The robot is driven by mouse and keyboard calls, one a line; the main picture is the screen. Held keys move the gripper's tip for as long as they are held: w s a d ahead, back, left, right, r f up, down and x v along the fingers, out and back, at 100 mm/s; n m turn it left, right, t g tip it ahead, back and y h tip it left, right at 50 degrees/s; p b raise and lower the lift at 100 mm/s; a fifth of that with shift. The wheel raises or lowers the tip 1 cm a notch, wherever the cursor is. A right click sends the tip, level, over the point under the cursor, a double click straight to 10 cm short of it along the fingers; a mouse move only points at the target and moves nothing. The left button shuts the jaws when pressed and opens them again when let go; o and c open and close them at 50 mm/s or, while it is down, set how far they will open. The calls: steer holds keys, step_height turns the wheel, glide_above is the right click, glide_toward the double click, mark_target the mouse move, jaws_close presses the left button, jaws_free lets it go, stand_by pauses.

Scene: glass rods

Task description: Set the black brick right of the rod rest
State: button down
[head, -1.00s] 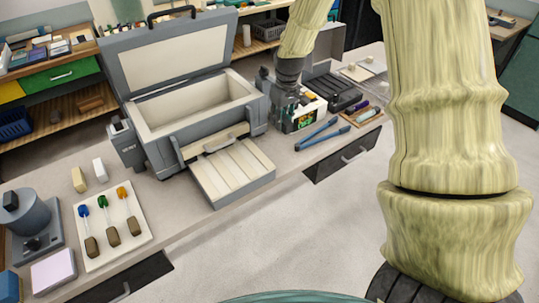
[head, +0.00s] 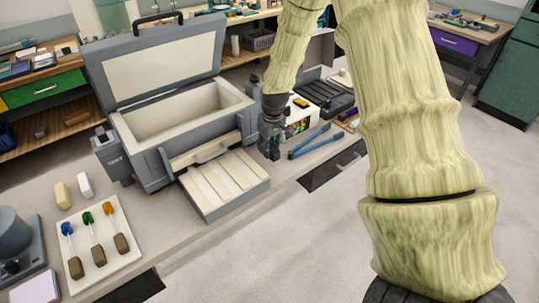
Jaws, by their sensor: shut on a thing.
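My gripper (head: 270,152) is small in the head view, pointing down between the kiln's right side and the blue tongs. It is shut on a dark thing, seemingly the black brick, which barely shows between the dark fingers. I see no other clear black brick. A small tan rest with coloured rods (head: 350,116), likely the rod rest, lies at the bench's right, partly hidden by my arm. A cream board (head: 128,256) at the lower left holds blue, green and amber glass pieces on stems with brown blocks.
An open grey kiln (head: 150,152) with a slatted front shelf (head: 225,184) fills the middle bench. Blue tongs (head: 310,141) lie right of my gripper. A yellow-and-white box (head: 300,119) and black tray (head: 325,93) stand behind. Cream (head: 62,195) and white blocks (head: 85,185) stand left.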

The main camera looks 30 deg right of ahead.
mark_target(269, 163)
steer(key=shift+f+p, duration=0.6)
steer(key=shift+f, duration=1.55)
steer(key=shift+f, duration=0.1)
steer(key=c, duration=1.2)
jaws_free()
steer(key=shift+o, duration=0.2)
steer(key=shift+r, duration=0.2)
steer(key=shift+s+d+r+b, duration=0.1)
steer(key=shift+s+r+b, duration=0.35)
steer(key=shift+r, duration=1.5)
steer(key=shift+s+a+r+b, duration=0.1)
steer(key=shift+r+b, duration=0.65)
steer(key=shift+r, duration=1.25)
steer(key=shift+s+d+r+b, duration=0.1)
steer(key=shift+s+r+b, duration=0.35)
steer(key=shift+r, duration=1.5)
steer(key=shift+w, duration=0.25)
